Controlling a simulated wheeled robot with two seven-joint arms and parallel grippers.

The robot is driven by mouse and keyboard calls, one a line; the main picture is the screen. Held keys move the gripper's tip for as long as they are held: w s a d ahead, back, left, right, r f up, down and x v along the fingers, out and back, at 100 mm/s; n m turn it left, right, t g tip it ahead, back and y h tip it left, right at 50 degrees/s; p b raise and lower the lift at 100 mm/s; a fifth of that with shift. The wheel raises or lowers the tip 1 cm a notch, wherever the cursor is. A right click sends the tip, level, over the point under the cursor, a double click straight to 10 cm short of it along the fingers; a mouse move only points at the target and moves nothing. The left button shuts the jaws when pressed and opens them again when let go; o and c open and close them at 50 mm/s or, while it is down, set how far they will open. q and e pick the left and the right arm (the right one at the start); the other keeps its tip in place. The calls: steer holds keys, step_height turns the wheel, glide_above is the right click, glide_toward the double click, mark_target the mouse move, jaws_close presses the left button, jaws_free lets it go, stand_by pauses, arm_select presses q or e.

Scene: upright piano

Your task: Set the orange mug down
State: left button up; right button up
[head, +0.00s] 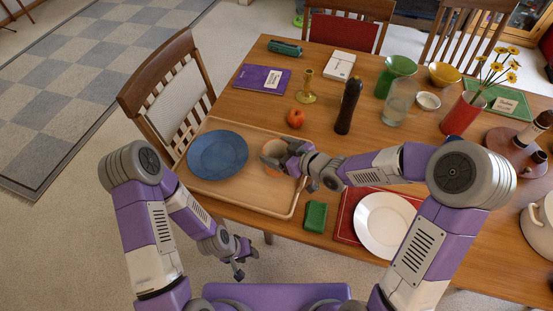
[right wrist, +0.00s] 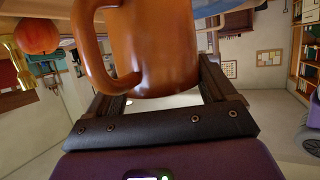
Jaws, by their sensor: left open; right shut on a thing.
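The orange mug (head: 272,150) is over the right part of the wooden tray (head: 243,196), beside the blue plate (head: 218,155). My right gripper (head: 272,160) is shut on it and partly covers it in the head view. In the right wrist view the mug (right wrist: 158,50) fills the space between the fingers, with its handle to the left. I cannot tell whether its base touches the tray. My left gripper (head: 241,262) is open and empty, low in front of the table edge.
A red apple (head: 296,118), a brass candlestick (head: 307,88) and a dark pepper mill (head: 348,107) stand behind the tray. The tray's front part is bare.

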mark_target(278, 158)
step_height(278, 158, down, 3)
steer(key=shift+f+b, duration=0.15)
steer(key=shift+b, duration=0.4)
steer(key=shift+f, duration=0.1)
steer(key=o, duration=1.5)
